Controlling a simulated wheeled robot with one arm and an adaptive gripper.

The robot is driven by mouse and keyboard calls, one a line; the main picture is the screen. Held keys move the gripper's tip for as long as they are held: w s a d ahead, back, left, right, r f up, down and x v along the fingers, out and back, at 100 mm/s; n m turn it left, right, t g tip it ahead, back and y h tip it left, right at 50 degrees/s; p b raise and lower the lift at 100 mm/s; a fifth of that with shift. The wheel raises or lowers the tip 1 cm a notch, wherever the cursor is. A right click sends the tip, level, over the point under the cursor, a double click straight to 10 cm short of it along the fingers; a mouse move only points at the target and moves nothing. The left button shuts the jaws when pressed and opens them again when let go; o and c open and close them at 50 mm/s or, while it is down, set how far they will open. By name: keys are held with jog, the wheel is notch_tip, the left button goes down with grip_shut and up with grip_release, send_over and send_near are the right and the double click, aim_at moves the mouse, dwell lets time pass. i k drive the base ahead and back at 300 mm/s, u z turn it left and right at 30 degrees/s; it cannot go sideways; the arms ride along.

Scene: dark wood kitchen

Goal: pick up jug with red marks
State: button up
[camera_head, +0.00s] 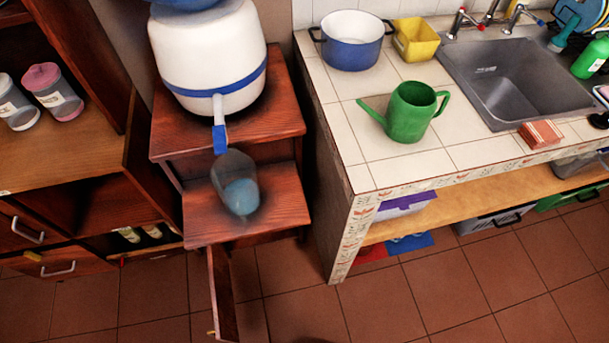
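A grey, see-through vessel (235,180) with a pale blue lower part is below the tap of the white water dispenser. It is in front of or over the wooden cabinet's lower shelf. It looks blurred and tilted, and I cannot tell whether it rests on the shelf. I see no red marks on it. A green watering-can-like jug (411,112) with a spout and handle stands upright on the tiled counter, also without visible red marks. My gripper is not in view.
The white dispenser (210,60) stands on a wooden cabinet (285,205) with an open door (222,290). A blue pot (351,42), yellow container (416,38) and sink (515,80) are on the counter. Lidded canisters (53,90) sit at left. Tiled floor in front is clear.

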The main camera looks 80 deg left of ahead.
aim_at(233, 175)
jog(key=i, duration=1.4)
jog(key=u, duration=5.65)
